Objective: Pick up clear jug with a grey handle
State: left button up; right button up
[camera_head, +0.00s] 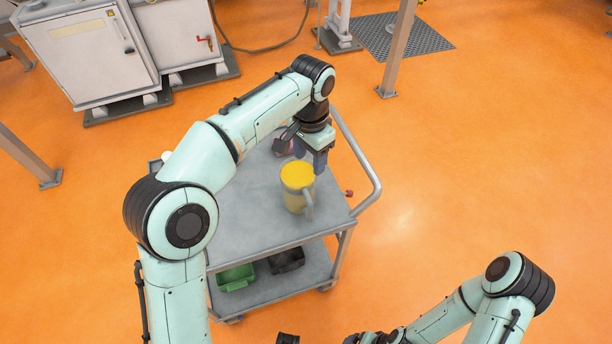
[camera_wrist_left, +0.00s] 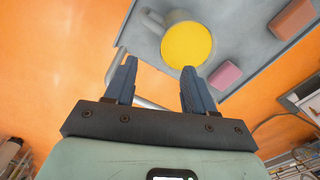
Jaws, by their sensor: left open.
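The clear jug (camera_head: 295,199) stands upright on the top of a grey cart, with yellow contents showing at its mouth. Its grey handle (camera_head: 309,204) faces the lower right in the head view. In the left wrist view the jug (camera_wrist_left: 187,45) is seen from above, beyond the fingertips, with its handle (camera_wrist_left: 153,20) toward the upper left. My left gripper (camera_head: 315,170) is open and empty, just behind and to the right of the jug's top in the head view. In the left wrist view its two blue fingers (camera_wrist_left: 158,72) are apart. My right gripper cannot be made out clearly at the bottom edge.
The cart top (camera_head: 245,215) has bare room left of the jug. A pink block (camera_wrist_left: 225,75) and a reddish block (camera_wrist_left: 293,18) lie near the jug. The cart's rail (camera_head: 360,160) rises at the right. Green (camera_head: 236,277) and black (camera_head: 287,260) bins sit on the lower shelf.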

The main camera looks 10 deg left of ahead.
pick_arm(q)
jog(key=b, duration=0.2)
send_over(309, 190)
notch_tip(309, 190, down, 7)
jog(key=f, duration=0.6)
jog(key=shift+s+f, duration=0.15)
jog(key=shift+s, duration=0.1)
pick_arm(e)
jog(key=s+f, duration=0.1)
jog(key=f, duration=0.2)
jog(key=shift+s, duration=0.4)
pick_arm(q)
jog(key=shift+c, duration=0.3)
grip_shut()
jog(key=shift+d, duration=0.1)
